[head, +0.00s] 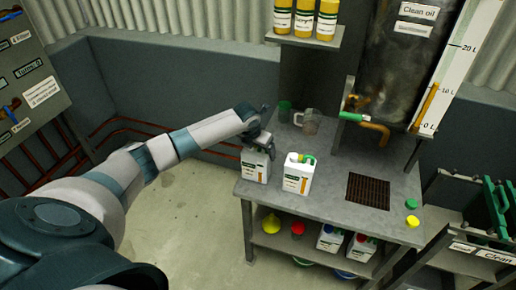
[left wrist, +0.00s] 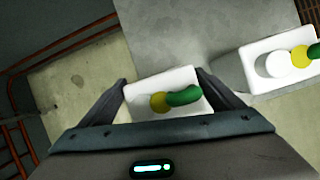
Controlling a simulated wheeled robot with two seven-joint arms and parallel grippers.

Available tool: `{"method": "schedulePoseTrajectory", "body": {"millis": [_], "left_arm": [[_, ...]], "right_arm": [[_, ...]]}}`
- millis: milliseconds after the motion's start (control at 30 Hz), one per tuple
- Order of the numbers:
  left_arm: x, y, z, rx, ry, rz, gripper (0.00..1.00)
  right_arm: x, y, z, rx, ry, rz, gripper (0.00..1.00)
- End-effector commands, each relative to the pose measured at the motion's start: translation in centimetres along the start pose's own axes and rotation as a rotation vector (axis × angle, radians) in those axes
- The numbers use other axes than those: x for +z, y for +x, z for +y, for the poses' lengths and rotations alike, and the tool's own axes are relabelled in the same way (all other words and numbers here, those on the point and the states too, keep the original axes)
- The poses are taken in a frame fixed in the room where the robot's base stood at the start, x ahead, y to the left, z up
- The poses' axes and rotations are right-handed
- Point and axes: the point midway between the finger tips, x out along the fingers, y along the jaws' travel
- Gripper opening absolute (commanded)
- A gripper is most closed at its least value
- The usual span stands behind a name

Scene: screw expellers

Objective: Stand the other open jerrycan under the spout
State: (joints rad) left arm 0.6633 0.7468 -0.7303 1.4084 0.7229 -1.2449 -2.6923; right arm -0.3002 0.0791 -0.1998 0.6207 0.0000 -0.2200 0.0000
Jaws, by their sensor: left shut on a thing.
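My left gripper (head: 258,143) is shut on a white jerrycan (head: 255,166) at the left end of the bench. In the left wrist view this jerrycan (left wrist: 158,82) sits between both fingers, with yellow and green parts on top. I cannot tell whether its base touches the bench. A second white jerrycan (head: 297,180) stands upright to its right, with a green part on top; it also shows in the left wrist view (left wrist: 262,88). The spout (head: 375,129) is an orange pipe below the clean oil tank, above a dark grate (head: 368,191). No jerrycan stands on the grate. My right gripper is out of view.
A green cup (head: 285,111) and a clear jug (head: 309,122) stand at the bench's back. A yellow cap (head: 412,220) and a green cap (head: 411,203) lie at the right end. The bench (head: 335,200) is clear between the second jerrycan and the grate. A shelf (head: 303,39) overhangs the back.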

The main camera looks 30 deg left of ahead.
Motion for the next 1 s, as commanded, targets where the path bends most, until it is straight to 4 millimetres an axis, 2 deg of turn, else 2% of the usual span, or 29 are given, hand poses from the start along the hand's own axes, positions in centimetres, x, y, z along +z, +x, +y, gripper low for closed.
{"method": "schedulePoseTrajectory", "body": {"millis": [367, 400, 433, 767, 1000], "left_arm": [[0.0, 0.2, 0.0, 0.0, 0.0, -0.003, 0.24], [-0.1, 0.3, 0.0, 0.0, 0.0, 0.0, 0.94], [-0.1, 0.3, 0.0, 0.0, 0.0, 0.001, 1.0], [0.0, 0.1, 0.0, 0.0, 0.0, 0.0, 1.0], [0.1, -1.4, 0.1, 0.0, 0.001, -0.002, 1.0]], "right_arm": [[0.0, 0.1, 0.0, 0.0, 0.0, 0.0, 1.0], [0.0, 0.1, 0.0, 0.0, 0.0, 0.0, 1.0], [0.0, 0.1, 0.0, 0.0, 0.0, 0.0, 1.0], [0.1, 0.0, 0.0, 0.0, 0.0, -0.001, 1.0], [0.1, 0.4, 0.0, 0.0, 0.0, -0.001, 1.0]]}}
